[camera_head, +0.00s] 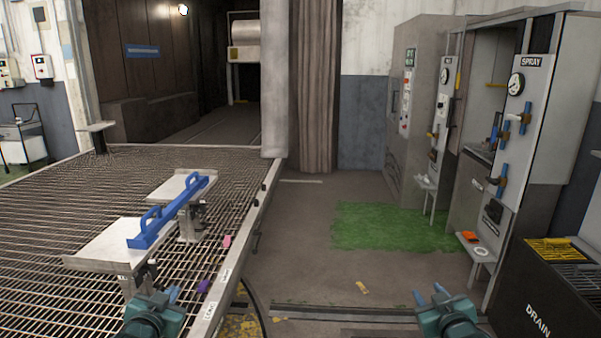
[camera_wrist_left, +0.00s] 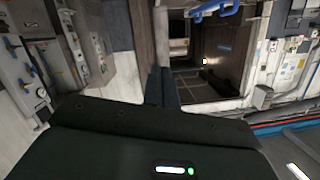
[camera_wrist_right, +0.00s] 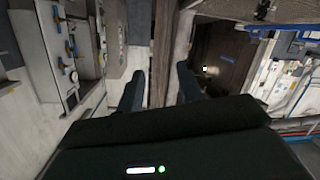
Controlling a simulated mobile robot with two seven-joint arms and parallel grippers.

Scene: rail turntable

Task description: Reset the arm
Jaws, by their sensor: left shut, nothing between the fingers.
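My left gripper (camera_head: 168,294) is at the lower left of the head view, by the near right edge of the grated table. In the left wrist view its dark fingers (camera_wrist_left: 162,86) are together, with nothing between them. My right gripper (camera_head: 429,296) is at the lower right of the head view, over the floor. In the right wrist view its two fingers (camera_wrist_right: 160,86) stand apart, with nothing between them. Both grippers point forward, away from my body.
The grated table (camera_head: 50,200) fills the left and bears a blue bar with handles (camera_head: 165,217) across metal plates. A green mat (camera_head: 380,227) lies on the floor. Cabinets with a SPRAY panel (camera_head: 520,120) and a black DRAIN bin (camera_head: 535,295) stand at right. The middle floor is mostly clear.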

